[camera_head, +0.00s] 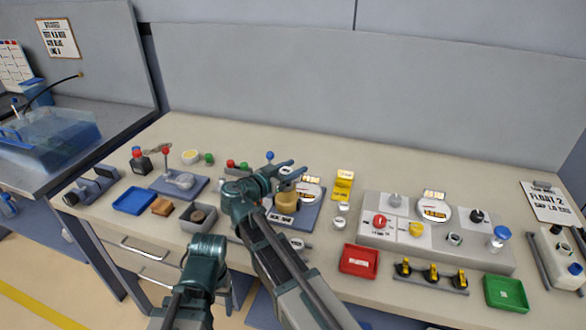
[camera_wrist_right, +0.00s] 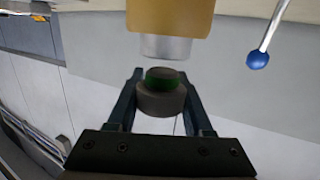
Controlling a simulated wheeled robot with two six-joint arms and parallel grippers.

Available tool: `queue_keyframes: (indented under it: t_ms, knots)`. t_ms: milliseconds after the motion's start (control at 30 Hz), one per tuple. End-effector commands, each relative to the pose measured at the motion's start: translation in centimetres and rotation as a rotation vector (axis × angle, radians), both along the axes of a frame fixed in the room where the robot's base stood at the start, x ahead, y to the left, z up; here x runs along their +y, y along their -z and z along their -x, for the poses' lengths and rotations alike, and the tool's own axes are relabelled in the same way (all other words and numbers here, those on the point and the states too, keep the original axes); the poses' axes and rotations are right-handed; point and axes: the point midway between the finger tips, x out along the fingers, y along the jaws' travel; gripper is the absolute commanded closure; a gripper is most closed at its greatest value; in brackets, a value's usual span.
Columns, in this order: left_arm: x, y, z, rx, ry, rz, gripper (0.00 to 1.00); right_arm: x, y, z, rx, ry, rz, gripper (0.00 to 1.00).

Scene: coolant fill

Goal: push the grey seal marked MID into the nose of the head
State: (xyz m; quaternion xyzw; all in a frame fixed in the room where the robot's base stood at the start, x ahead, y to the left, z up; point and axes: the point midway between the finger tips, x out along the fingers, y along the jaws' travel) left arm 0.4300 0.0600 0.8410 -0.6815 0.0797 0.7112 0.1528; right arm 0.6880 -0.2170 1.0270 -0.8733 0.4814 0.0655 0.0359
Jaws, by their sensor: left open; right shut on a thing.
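My right gripper (camera_wrist_right: 160,100) is shut on a dark grey round seal (camera_wrist_right: 160,103) with a green top, seen in the right wrist view. I cannot read a marking on it. The head is the brass-yellow body (camera_wrist_right: 170,15) with a silver nose (camera_wrist_right: 168,47). The seal is lined up just below the nose in this picture, with a narrow gap showing. In the head view, my right gripper (camera_head: 290,179) is at the brass head (camera_head: 287,201) on its blue-grey stand. My left gripper (camera_head: 207,245) is low at the left, clear of the head; its fingers are hard to make out.
A lever with a blue ball (camera_wrist_right: 258,60) stands beside the head. A grey bin (camera_head: 198,218), blue tray (camera_head: 134,201) and sponge-like brown block (camera_head: 162,206) lie left. A red tray (camera_head: 359,260), control panel (camera_head: 435,240) and green tray (camera_head: 506,293) lie right.

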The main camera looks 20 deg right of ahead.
Motion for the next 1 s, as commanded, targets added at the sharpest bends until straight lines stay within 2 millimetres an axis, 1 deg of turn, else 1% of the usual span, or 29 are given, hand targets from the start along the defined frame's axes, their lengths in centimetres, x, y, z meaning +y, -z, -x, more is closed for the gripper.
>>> queue_keyframes:
  t_ms: [167, 1000]
  knots:
    - [0.0, 0.2, 0.0, 0.0, 0.0, 0.0, 0.34, 0.0, 0.1, 0.0, 0.0, 0.0, 0.0, 1.0]
    - [0.0, 2.1, 0.0, 0.0, 0.0, 0.0, 0.34, 0.0, 2.1, 0.0, 0.0, 0.0, 0.0, 1.0]
